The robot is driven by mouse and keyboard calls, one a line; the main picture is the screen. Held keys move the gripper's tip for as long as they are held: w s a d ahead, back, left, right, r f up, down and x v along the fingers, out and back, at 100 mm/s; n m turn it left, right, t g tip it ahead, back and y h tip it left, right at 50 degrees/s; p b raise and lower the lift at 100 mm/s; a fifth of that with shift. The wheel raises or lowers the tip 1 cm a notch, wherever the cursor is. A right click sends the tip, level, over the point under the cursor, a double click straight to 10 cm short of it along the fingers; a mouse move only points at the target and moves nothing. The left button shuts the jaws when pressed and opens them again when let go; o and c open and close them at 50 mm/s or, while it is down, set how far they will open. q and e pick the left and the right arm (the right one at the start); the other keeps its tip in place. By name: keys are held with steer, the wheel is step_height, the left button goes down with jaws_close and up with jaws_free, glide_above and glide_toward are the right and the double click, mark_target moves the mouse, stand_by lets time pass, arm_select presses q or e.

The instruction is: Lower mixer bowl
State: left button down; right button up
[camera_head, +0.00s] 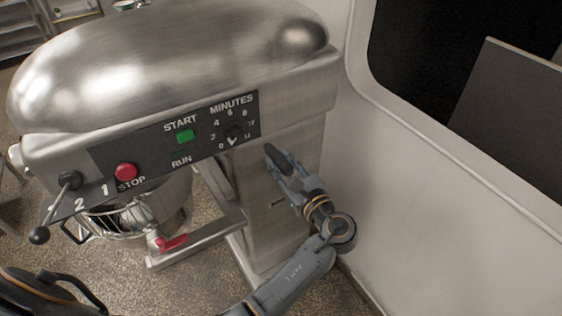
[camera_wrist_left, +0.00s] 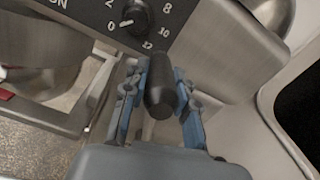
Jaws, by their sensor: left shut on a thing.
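The mixer (camera_head: 160,65) is a big steel machine with a rounded head. Its steel bowl (camera_head: 175,195) sits under the head, partly hidden by the control panel; part of the bowl also shows at the left of the wrist view (camera_wrist_left: 35,50). A lever with a black grip (camera_wrist_left: 160,95) sticks out from the mixer's side, below the dial. My left gripper (camera_head: 284,168) is at this lever, on the right side of the column. In the left wrist view the blue fingers are on either side of the grip, shut on it. My right gripper is not in view.
The control panel (camera_head: 100,160) has a green start button, a red stop button (camera_head: 125,171) and a minutes dial (camera_head: 233,135). A speed lever (camera_head: 55,208) with a black knob stands at the left. A pale wall (camera_head: 430,220) with a dark window is close on the right.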

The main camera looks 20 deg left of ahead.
arm_select(q)
steer(key=s+a+f+n+b, duration=0.5)
steer(key=s+a+f+b, duration=0.2)
steer(key=s+a+f, duration=0.3)
steer(key=shift+s+a+f+n+b, duration=0.3)
steer(key=shift+s+a+f+b, duration=0.1)
steer(key=shift+s+f, duration=1.4)
steer(key=c, duration=1)
jaws_free()
steer(key=shift+w, duration=0.1)
